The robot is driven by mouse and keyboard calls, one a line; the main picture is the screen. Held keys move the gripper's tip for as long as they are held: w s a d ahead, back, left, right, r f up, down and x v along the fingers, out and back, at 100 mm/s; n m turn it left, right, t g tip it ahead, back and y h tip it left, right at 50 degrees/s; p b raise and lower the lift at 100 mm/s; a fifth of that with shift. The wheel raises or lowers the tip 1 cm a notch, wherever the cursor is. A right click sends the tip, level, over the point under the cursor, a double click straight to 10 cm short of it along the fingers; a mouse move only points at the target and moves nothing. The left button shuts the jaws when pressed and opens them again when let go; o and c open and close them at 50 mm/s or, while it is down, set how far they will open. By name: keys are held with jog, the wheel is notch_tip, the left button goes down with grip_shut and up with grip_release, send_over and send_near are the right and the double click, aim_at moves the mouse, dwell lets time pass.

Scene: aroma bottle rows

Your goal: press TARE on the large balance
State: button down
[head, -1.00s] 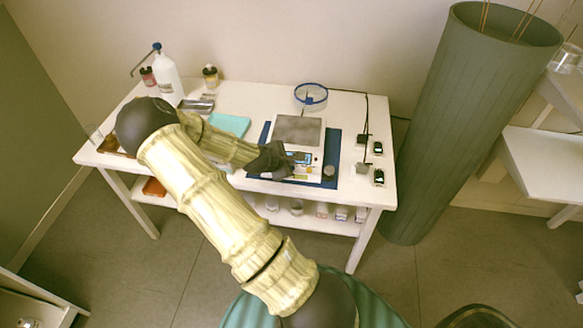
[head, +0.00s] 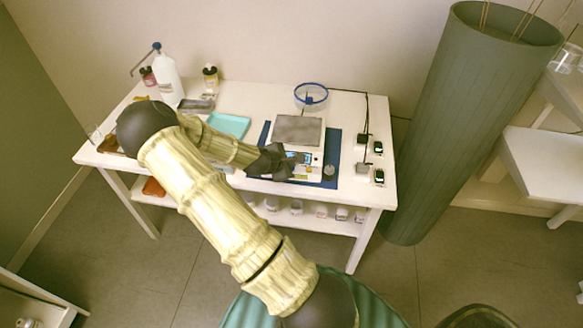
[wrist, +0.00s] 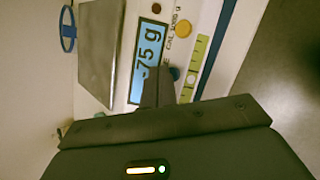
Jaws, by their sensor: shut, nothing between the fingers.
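The large balance has a grey square pan (head: 298,129) and a white body, and stands on a blue mat (head: 332,152) at the table's right. In the wrist view its pan (wrist: 100,50) and lit blue display (wrist: 149,62) show sideways; the display seems to read -75 g. My gripper (head: 290,162) is shut and empty at the front panel. Its fingertips (wrist: 157,86) cover part of the panel by the dark blue button. I cannot tell whether they touch it or which button is TARE.
A blue-rimmed round dish (head: 310,97) stands behind the balance. Small dark devices (head: 378,148) with a cable lie to its right. A teal tray (head: 229,125) and a white bottle (head: 167,78) are to the left. A tall grey-green column (head: 450,120) stands right of the table.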

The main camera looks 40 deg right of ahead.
jog(key=shift+f, duration=0.35)
dwell(0.7)
dwell(0.3)
jog(key=shift+r+p, duration=0.65)
jog(key=shift+r, duration=0.15)
jog(key=shift+r, duration=0.1)
notch_tip(320, 180, up, 5)
jog(key=p, duration=0.4)
jog(key=shift+a, duration=0.1)
dwell(0.7)
